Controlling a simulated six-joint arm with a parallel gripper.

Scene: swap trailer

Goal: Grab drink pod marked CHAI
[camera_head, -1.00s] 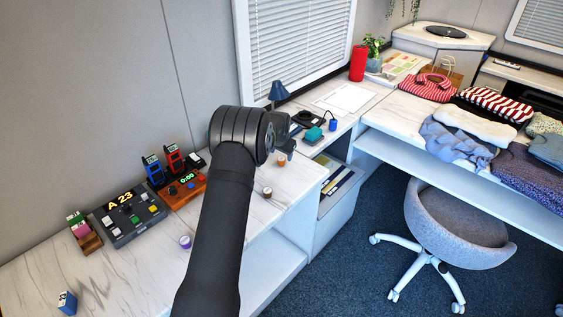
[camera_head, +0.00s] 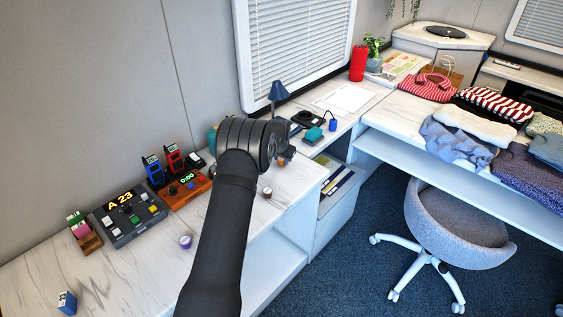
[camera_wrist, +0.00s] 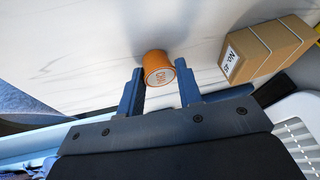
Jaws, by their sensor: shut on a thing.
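An orange drink pod (camera_wrist: 158,68) with a white lid is between my gripper's two fingers in the wrist view. Orange lettering on its lid appears to read CHAI. My gripper (camera_wrist: 159,76) is shut on this pod, down by the white marbled counter. In the head view my gripper (camera_head: 286,155) is at the counter's right part, and the orange pod (camera_head: 281,163) is mostly hidden by it. A brown pod (camera_head: 267,192) and a purple pod (camera_head: 186,241) stand apart on the counter nearer the front.
A cardboard box (camera_wrist: 264,48) with a white label lies right of the pod in the wrist view. Several devices, including a dark console (camera_head: 130,214) and an orange timer (camera_head: 184,189), line the wall. A small blue box (camera_head: 67,301) stands at front left.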

